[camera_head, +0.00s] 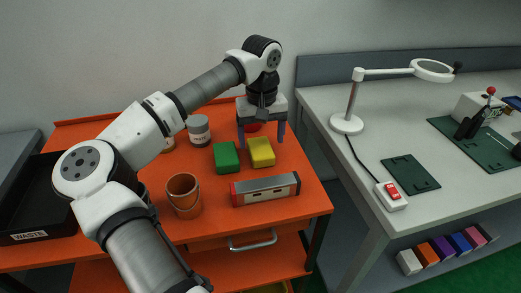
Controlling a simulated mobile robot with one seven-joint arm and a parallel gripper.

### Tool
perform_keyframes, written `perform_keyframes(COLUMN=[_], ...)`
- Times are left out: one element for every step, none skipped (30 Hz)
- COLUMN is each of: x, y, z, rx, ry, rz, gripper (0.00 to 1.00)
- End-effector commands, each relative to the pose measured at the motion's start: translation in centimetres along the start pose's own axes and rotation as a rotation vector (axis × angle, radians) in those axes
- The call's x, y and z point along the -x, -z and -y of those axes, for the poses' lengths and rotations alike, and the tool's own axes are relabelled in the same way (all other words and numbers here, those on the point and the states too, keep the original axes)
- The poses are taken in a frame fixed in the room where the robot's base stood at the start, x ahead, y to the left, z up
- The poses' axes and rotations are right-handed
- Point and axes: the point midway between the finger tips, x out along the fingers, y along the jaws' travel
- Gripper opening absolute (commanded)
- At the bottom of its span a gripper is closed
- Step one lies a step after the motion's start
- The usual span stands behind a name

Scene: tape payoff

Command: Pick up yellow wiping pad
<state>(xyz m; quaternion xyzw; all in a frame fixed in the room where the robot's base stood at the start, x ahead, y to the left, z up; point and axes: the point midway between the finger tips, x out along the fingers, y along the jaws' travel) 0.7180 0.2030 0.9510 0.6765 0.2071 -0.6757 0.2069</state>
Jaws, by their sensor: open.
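The yellow wiping pad (262,153) is a small block lying on the orange cart top, just right of a green pad (227,158). My gripper (261,141) points down above and behind the yellow pad in the picture. Its two blue fingers are apart, one on each side, with nothing visibly held between them. A red round thing (253,127) shows between the fingers, partly hidden by the gripper. I cannot tell the exact height of the fingertips over the pad.
A grey-and-red box (265,190) lies in front of the pads. A copper bucket (184,195) and a grey-lidded jar (199,131) stand to the left. A black waste tray (30,222) is at far left. A grey bench (350,215) with a lamp (347,123) stands right.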

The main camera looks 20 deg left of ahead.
Motion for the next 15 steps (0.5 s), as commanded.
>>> perform_keyframes(x=[-0.6,-1.0,-1.6,-2.2,-2.7,-3.1,-3.4,-3.6,-3.8,-3.8,-3.8,-3.8,-3.8,-3.8,-3.8], y=[0.0,0.0,0.0,0.0,0.0,0.0,0.0,0.1,0.1,0.1,0.1,0.1,0.1,0.1,0.1], z=[0.1,0.2,0.3,0.2,0.2,0.2,0.2,0.2,0.2,0.2,0.2,0.2,0.2,0.2,0.2], rx=[0.000,0.000,0.000,0.000,0.000,0.000,0.000,0.000,0.000,0.000,0.000,0.000,0.000,0.000,0.000], ry=[0.000,0.000,0.000,-0.001,-0.001,0.000,0.000,0.000,-0.001,-0.001,0.000,0.000,0.000,0.000,0.000], rz=[0.004,0.005,0.004,0.004,0.005,0.004,0.002,0.002,0.001,0.001,0.001,0.001,0.001,0.001,0.001], gripper=[0.78,0.78,0.78,0.78,0.78,0.78,0.78,0.78,0.78,0.78,0.78,0.78,0.78,0.78,0.74])
